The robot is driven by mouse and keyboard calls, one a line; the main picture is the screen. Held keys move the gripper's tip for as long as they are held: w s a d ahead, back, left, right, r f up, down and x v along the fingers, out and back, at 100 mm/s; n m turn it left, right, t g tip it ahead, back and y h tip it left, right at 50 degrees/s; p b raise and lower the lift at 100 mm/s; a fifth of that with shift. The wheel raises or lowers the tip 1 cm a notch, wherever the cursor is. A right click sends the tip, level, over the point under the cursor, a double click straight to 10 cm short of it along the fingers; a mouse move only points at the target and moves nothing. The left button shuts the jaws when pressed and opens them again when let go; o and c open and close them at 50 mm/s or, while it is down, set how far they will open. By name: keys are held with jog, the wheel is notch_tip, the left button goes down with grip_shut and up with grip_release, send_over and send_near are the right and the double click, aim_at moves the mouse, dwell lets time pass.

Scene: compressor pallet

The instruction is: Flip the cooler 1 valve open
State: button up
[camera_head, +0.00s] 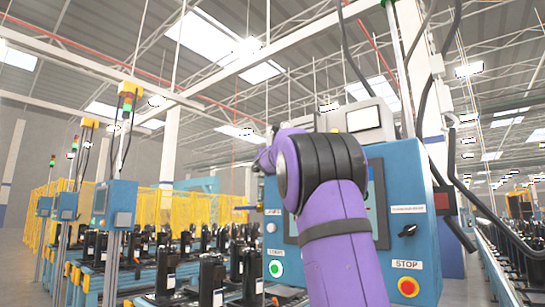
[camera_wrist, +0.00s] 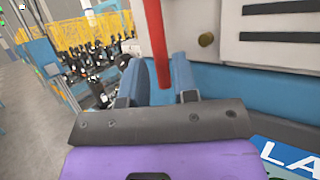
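In the wrist view my gripper (camera_wrist: 158,68) has its two blue fingers apart. A red bar (camera_wrist: 157,40) comes down from the top edge, and its lower end shows between the fingers. I cannot tell whether it touches either one. The bar looks like a lever, but no label marks it as the cooler 1 valve. In the head view my purple arm covers the middle of a blue control panel (camera_head: 417,185), and my fingers are hidden.
The panel carries a green START button (camera_head: 276,268), a STOP button (camera_head: 408,287) and a black rotary switch (camera_head: 407,230). Dark cables hang at the right. Several black compressors (camera_head: 212,279) stand at the left before a yellow fence (camera_head: 160,205). A slotted light panel (camera_wrist: 280,22) is close at right in the wrist view.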

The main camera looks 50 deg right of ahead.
jog(key=v, duration=0.6)
jog(key=shift+a, duration=0.2)
jog(key=shift+s+f, duration=0.15)
jog(key=s+a+f+m+g+y, duration=0.3)
jog(key=s+a+f+m+y, duration=0.2)
jog(key=s+a+f+m, duration=0.3)
jog(key=s+a+f+m+g+y, duration=0.3)
jog(key=s+a+f+m+y, duration=0.3)
jog(key=a+f, duration=1)
jog(key=s+a+f+m+g+y, duration=0.2)
jog(key=s+a+f+m+y, duration=0.4)
jog(key=s+a+f+m, duration=0.6)
jog(key=s+f, duration=0.4)
jog(key=f, duration=0.3)
jog(key=shift+s+g, duration=0.2)
jog(key=shift+g, duration=0.2)
jog(key=shift+d, duration=0.1)
